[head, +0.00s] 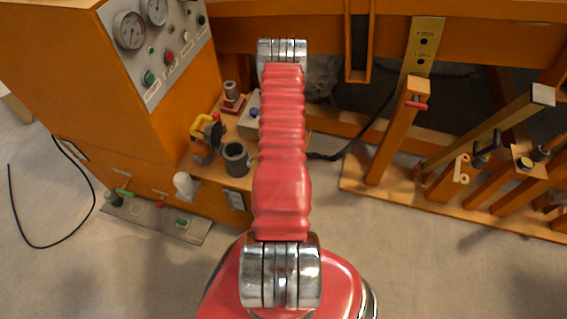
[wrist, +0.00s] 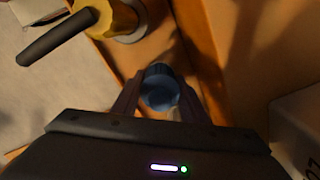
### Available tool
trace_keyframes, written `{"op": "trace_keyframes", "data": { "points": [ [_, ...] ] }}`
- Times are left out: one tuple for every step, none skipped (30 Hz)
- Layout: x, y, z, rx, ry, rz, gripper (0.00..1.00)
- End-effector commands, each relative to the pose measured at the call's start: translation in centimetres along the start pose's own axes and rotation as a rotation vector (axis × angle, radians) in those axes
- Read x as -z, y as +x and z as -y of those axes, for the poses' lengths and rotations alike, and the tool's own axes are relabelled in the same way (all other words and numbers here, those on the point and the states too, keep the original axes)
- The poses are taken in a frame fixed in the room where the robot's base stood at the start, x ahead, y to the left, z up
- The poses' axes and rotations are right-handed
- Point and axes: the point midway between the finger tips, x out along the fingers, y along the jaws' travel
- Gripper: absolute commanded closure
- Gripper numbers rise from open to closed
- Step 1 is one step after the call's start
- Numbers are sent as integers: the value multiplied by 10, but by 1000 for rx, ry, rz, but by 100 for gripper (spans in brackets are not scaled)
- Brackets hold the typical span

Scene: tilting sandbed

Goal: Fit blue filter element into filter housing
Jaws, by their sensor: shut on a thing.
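In the head view my red arm hides the gripper, and I cannot make out the held element there. A dark grey open-topped cup (head: 236,158) stands on the orange ledge just left of my arm. It may be the filter housing, but I cannot tell for sure. I cannot make out a housing under the element in the wrist view.
A yellow-handled fitting (head: 205,133) stands left of the cup, and a red-based fitting (head: 233,97) behind it. A grey box (head: 249,120) touches my arm's outline. The gauge panel (head: 155,45) rises at left. In the wrist view a yellow fitting (wrist: 115,18) with a dark lever is close by.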

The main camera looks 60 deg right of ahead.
Motion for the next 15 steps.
{"op": "trace_keyframes", "data": {
  "points": [
    [0,0,0,0,0,0,82],
    [0,0,0,0,0,0,84],
    [0,0,0,0,0,0,85],
    [0,0,0,0,0,0,85],
    [0,0,0,0,0,0,85],
    [0,0,0,0,0,0,85],
    [0,0,0,0,0,0,85],
    [0,0,0,0,0,0,85],
    [0,0,0,0,0,0,85],
    [0,-1,0,0,0,0,85],
    [0,-1,0,0,0,0,85],
    [0,-2,0,0,0,0,85],
    [0,-4,0,0,0,0,85],
    [0,-5,0,1,0,0,85],
    [0,-8,0,1,0,-1,85]
  ]
}}
